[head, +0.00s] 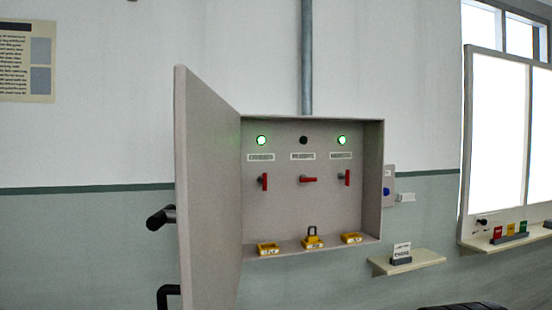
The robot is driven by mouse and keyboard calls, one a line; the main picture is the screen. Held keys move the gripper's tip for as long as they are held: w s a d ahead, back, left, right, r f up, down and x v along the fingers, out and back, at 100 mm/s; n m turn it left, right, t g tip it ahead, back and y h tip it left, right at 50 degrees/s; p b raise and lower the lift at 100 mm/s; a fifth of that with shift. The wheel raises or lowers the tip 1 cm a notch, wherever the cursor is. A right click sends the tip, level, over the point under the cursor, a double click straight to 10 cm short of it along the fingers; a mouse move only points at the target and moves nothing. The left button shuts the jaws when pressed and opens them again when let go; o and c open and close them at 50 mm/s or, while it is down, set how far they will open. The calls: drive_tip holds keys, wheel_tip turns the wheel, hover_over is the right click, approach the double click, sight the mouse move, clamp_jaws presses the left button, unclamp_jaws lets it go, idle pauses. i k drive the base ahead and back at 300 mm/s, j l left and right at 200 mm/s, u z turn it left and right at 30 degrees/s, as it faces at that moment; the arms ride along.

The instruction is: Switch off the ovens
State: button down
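A grey wall cabinet (374,180) stands with its door (208,190) swung open to the left. Inside are three red switch handles: the left (265,182) and right (347,178) are upright, the middle one (308,179) lies level. Above them the left lamp (261,140) and right lamp (341,140) glow green; the middle lamp (304,140) is dark. The labels under the lamps, such as the left one (261,157), are too small to read, so I cannot tell which switch belongs to the ovens. My gripper is not in view.
Yellow trays (268,249) sit on the cabinet floor; the middle one holds a padlock (312,233). Black handle parts (160,217) stick out from the door's left. A small shelf (425,259) with a sign (401,252) is at right, near a window sill (520,236) with coloured cards.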

sight(265, 182)
drive_tip(key=i+l+u, duration=0.2)
drive_tip(key=i+u, duration=0.25)
drive_tip(key=i, duration=0.15)
drive_tip(key=i+l+u, duration=0.2)
drive_tip(key=l, duration=0.15)
drive_tip(key=l+u, duration=0.15)
drive_tip(key=l, duration=0.2)
drive_tip(key=i+l+u, duration=0.2)
drive_tip(key=l, duration=0.2)
drive_tip(key=l+z, duration=0.4)
drive_tip(key=k+j, duration=0.05)
drive_tip(key=j, duration=0.05)
